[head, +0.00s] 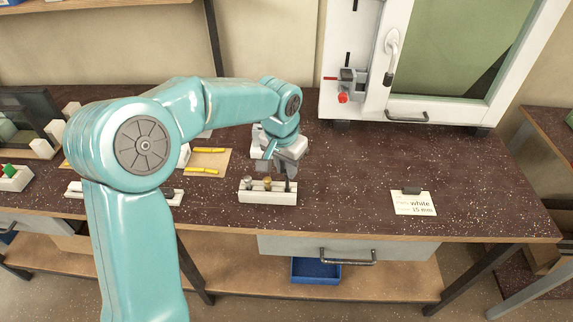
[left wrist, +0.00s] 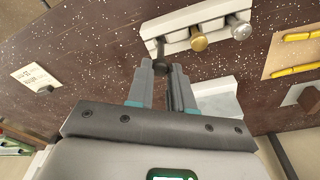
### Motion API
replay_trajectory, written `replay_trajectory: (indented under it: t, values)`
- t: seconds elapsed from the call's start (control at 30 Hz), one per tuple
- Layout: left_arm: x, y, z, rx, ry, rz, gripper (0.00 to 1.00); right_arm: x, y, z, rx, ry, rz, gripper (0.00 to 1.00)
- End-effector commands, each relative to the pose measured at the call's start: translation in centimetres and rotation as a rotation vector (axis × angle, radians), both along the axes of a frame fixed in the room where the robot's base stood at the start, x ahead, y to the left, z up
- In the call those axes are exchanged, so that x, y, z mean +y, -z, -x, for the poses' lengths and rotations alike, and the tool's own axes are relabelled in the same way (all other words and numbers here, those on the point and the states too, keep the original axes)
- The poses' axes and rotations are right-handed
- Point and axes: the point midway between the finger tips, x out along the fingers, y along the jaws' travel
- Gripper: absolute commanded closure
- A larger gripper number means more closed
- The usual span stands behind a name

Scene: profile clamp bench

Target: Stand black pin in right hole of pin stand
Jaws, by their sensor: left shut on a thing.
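The white pin stand (head: 267,198) stands near the front edge of the bench. A silver pin (head: 248,183) is at its left and a brass pin (head: 267,183) in its middle. The black pin (head: 288,184) is upright at its right end. In the left wrist view the stand (left wrist: 190,33) appears turned round, with the black pin (left wrist: 159,47) at the picture's left end. My left gripper (left wrist: 162,70) is shut on the black pin's upper end, above the stand. The pin's lower end meets the stand at the right hole; how deep it sits cannot be told. My right gripper is not in view.
A tan board (head: 207,162) with yellow pieces lies behind and left of the stand. A white card (head: 413,203) lies to the right. A white framed panel (head: 352,50) with a clamp stands at the back right. Bare bench lies between the stand and card.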

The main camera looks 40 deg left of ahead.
Motion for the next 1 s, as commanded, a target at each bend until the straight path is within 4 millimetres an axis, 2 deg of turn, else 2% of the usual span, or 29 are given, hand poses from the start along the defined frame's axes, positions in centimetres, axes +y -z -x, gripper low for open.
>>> replay_trajectory:
  t: [1.0]
  values:
    - [0.0, 2.9, 0.0, 0.000, 0.000, 0.000, 1.00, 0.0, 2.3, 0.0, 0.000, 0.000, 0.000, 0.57]
